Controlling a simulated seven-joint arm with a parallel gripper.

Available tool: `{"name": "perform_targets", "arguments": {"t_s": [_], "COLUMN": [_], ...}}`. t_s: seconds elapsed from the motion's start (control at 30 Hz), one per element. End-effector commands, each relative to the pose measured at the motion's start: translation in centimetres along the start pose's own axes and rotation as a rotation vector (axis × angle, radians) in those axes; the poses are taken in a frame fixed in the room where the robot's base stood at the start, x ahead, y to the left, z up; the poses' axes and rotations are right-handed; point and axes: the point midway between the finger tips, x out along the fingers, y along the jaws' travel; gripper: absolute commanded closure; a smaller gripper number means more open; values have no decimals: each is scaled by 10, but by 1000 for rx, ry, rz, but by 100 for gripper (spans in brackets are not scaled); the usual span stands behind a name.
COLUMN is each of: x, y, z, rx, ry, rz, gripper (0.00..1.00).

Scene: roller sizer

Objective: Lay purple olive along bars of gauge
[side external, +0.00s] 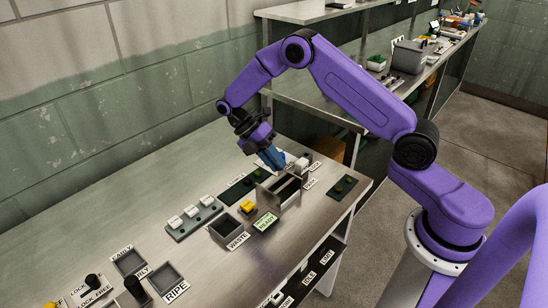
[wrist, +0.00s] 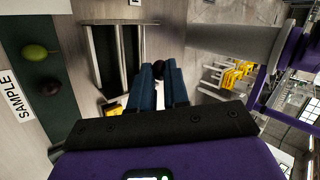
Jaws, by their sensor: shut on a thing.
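My gripper (side external: 272,160) has blue fingers and is shut on a dark round olive (wrist: 158,68), which sits between the fingertips in the wrist view (wrist: 158,80). It looks almost black, so its purple colour is hard to tell. The gauge (side external: 291,196) is a grey box-like frame with slanted bars on the bench. In the wrist view the gauge (wrist: 91,65) lies just left of the fingertips, with a dark gap between its light bars. In the side view the fingers are above and behind the gauge, and the olive is hidden.
A green SAMPLE strip (wrist: 45,110) holds a green olive (wrist: 35,52) and a dark olive (wrist: 48,88).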

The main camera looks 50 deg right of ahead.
Motion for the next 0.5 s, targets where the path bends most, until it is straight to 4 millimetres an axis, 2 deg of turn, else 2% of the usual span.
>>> {"name": "perform_targets", "arguments": {"t_s": [0.5], "x": [25], "y": [23], "z": [-1], "rx": [2], "ry": [1], "rz": [0], "gripper": [100]}}
